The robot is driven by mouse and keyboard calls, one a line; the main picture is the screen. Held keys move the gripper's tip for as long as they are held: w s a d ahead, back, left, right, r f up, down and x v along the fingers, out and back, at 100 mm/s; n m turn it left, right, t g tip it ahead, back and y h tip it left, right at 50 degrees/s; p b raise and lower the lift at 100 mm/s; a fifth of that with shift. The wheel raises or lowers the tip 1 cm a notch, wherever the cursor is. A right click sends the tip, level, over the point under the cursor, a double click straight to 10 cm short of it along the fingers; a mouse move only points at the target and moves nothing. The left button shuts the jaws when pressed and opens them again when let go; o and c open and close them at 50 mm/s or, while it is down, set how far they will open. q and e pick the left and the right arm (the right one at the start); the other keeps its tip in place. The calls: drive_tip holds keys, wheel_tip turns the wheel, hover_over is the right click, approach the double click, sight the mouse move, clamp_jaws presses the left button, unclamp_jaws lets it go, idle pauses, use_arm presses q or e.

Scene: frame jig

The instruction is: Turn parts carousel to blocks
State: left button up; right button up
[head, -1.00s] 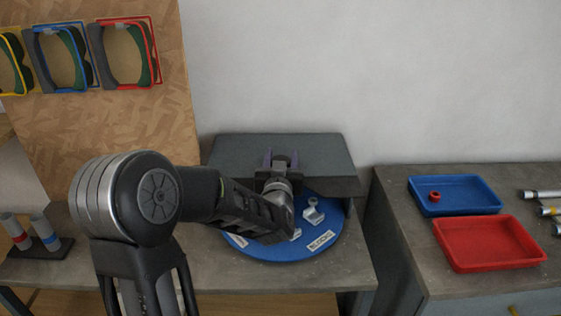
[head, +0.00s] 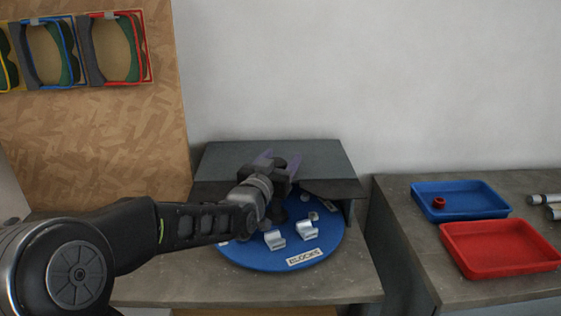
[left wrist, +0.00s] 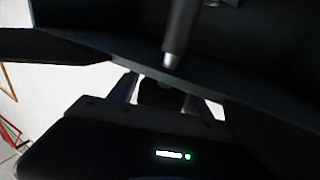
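The parts carousel is a round blue disc (head: 330,238) on the left bench, partly under a grey cover. Its BLOCKS label (head: 304,257) faces the front, slightly right of the disc's middle. Pale grey blocks (head: 275,240) sit just behind the label. My left gripper (head: 278,162) is over the back of the carousel, in front of the cover, with its two purple-grey fingers apart. The fingers also show apart in the left wrist view (left wrist: 160,96), with a dark shape between them. My left arm hides the carousel's left part. My right gripper is out of view.
The grey cover (head: 325,160) stands over the carousel's back. On the right bench are a blue tray (head: 475,201) with a red ring (head: 438,202) and a red tray (head: 500,248). A board with coloured frames (head: 115,50) stands at left.

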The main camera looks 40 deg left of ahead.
use_arm(q)
drive_tip(key=shift+o, duration=0.9)
drive_tip(key=shift+f, duration=0.1)
drive_tip(key=shift+s, duration=0.1)
drive_tip(key=shift+s, duration=0.25)
drive_tip(key=b+v, duration=0.1)
drive_tip(key=v, duration=0.6)
drive_tip(key=shift+b, duration=0.3)
drive_tip(key=b, duration=0.6)
drive_tip(key=shift+r+b, duration=0.4)
